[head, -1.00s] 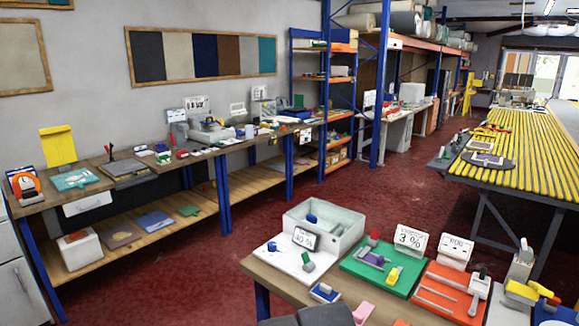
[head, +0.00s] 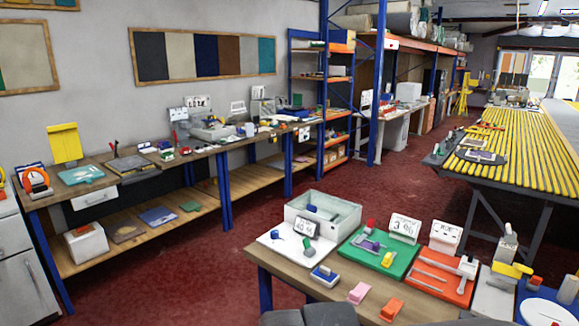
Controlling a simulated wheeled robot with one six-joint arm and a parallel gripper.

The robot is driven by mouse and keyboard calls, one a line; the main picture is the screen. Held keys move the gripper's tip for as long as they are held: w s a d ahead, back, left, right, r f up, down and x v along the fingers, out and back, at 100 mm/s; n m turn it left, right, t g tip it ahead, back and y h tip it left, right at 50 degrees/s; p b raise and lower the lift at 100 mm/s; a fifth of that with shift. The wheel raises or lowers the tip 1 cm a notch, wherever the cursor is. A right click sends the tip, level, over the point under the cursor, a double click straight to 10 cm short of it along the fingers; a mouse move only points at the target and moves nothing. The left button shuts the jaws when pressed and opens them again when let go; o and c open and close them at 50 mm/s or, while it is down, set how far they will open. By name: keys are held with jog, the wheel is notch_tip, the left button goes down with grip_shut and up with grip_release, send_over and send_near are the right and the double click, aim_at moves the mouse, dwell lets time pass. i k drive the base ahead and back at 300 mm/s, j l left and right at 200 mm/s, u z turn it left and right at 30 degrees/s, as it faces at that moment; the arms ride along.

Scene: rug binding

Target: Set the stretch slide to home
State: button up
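On the near table, a green board (head: 349,261) carries a purple slide block (head: 368,243), a red knob (head: 371,225) and a yellow piece (head: 387,259). A white sign (head: 404,227) behind it reads something like "3 %". To its right, an orange-red board (head: 427,285) has pale rails and a white-grey crosspiece (head: 467,266); its sign (head: 446,236) is too small to read surely. I cannot tell for certain which of these is the stretch slide, nor where home is marked. My gripper is not in view; a dark part of me shows at the bottom edge.
A white panel with a "40 %"-like display (head: 305,228) and a clear-sided box (head: 345,213) stand at the table's left. Blue, pink and orange blocks (head: 391,309) lie near the front edge. A yellow-slatted table (head: 520,150) stands behind. Red floor is open between the benches.

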aim_at(388, 258)
jog(key=z, duration=0.75)
